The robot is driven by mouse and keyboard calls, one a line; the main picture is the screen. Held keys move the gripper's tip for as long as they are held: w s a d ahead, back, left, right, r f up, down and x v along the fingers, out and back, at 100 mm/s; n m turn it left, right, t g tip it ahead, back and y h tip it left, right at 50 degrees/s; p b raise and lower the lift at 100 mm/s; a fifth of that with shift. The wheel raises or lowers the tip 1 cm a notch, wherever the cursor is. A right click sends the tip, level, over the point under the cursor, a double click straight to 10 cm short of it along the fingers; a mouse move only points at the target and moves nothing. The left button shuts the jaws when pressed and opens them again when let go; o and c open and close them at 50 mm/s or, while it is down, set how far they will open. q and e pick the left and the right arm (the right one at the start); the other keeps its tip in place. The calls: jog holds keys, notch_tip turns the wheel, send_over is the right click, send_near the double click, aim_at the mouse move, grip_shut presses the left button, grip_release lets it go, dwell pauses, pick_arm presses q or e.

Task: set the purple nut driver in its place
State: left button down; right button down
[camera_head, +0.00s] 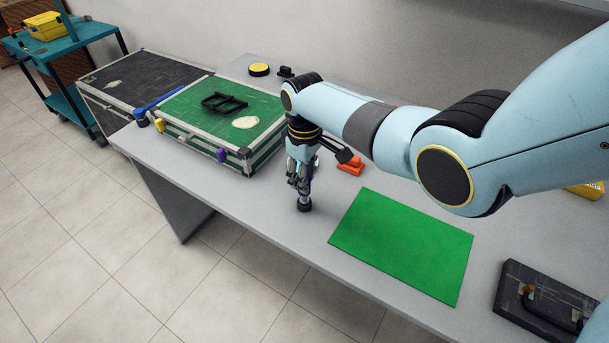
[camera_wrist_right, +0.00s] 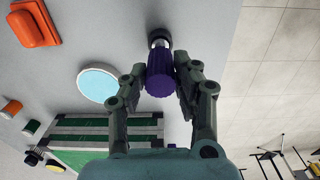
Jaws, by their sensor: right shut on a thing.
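The purple nut driver (camera_wrist_right: 160,80) has a ribbed purple handle, a short metal shaft and a dark end. My right gripper (camera_wrist_right: 157,85) is shut on its handle, one finger on each side. In the head view my right gripper (camera_head: 301,182) points down near the table's front edge, left of the green mat, with the dark end of the driver below it. The driver looks about upright; I cannot tell whether its end touches the table. Its place cannot be made out for certain. My left gripper is not in view.
The green-topped case (camera_head: 215,118) stands left on the grey table (camera_head: 265,215), with a black frame (camera_head: 225,103) on it. A green mat (camera_head: 400,245) lies right. An orange object (camera_head: 351,166) is behind the gripper. A dark case (camera_head: 535,300) lies at lower right.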

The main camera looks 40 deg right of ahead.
jog(key=c, duration=0.9)
grip_release()
jog(key=shift+r, duration=0.1)
notch_tip(320, 180, up, 12)
jog(key=shift+f, duration=0.1)
